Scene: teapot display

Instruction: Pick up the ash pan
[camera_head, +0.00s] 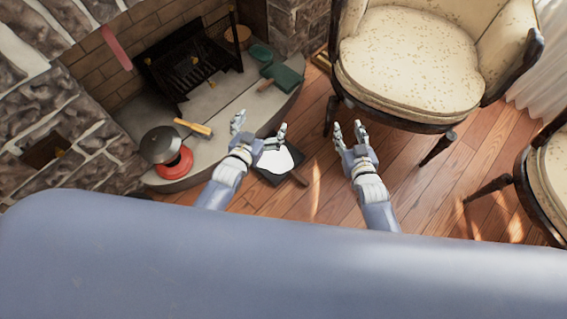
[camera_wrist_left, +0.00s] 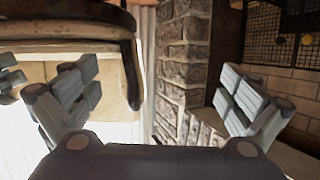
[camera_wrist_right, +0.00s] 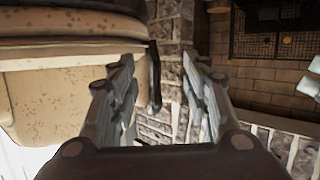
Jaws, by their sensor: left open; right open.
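A dark, flat pan with a white area inside (camera_head: 280,160), which looks like the ash pan, lies on the wood floor in front of the hearth in the head view. My right gripper (camera_head: 348,128) is open and empty, to the right of the pan. Neither wrist view clearly shows the pan.
The stone hearth (camera_head: 222,112) holds a brush (camera_head: 194,127), a dark lidded pot (camera_head: 160,145), a red ring-like item (camera_head: 174,165) and a green pan-like item (camera_head: 285,75). A black grate (camera_head: 190,68) stands behind. Armchairs (camera_head: 410,62) are at the right, with bare floor between.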

